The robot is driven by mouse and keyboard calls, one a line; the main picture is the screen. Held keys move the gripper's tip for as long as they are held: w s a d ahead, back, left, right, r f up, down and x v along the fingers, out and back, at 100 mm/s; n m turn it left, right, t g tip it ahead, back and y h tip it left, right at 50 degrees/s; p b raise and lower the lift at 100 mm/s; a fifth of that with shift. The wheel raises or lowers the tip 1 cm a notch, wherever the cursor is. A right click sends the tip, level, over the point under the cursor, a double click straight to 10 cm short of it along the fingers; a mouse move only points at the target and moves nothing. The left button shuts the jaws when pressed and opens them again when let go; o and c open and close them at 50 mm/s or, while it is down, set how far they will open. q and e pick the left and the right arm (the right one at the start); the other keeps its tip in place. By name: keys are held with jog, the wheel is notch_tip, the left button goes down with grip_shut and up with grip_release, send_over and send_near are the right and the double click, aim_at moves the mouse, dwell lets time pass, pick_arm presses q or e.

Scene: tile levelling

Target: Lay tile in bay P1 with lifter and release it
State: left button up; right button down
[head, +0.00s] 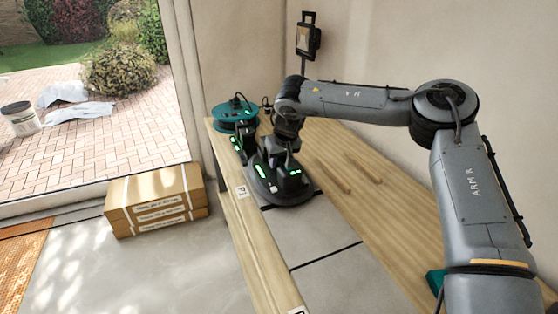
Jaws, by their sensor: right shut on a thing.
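My right gripper (278,158) is shut on the dark round lifter (279,197), which has small green lights. The lifter sits low between the wooden rails, beside a small white bay tag (242,191) that is too small to read surely. Grey tile surface (312,231) shows in front of the lifter, with a dark joint line across it. Whatever lies directly under the lifter is mostly hidden, so I cannot tell whether its tile is seated. My left gripper is not in view.
A teal round device (235,114) stands at the far end of the bench. Wooden rails (252,235) flank the grey strip. Strapped boxes (156,201) lie on the floor at left. A dark wall-mounted device (307,36) hangs behind. A bucket (20,118) stands outside.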

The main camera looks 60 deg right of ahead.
jog(key=shift+w+r, duration=0.1)
jog(key=c, duration=0.8)
grip_release()
jog(key=shift+d, duration=0.1)
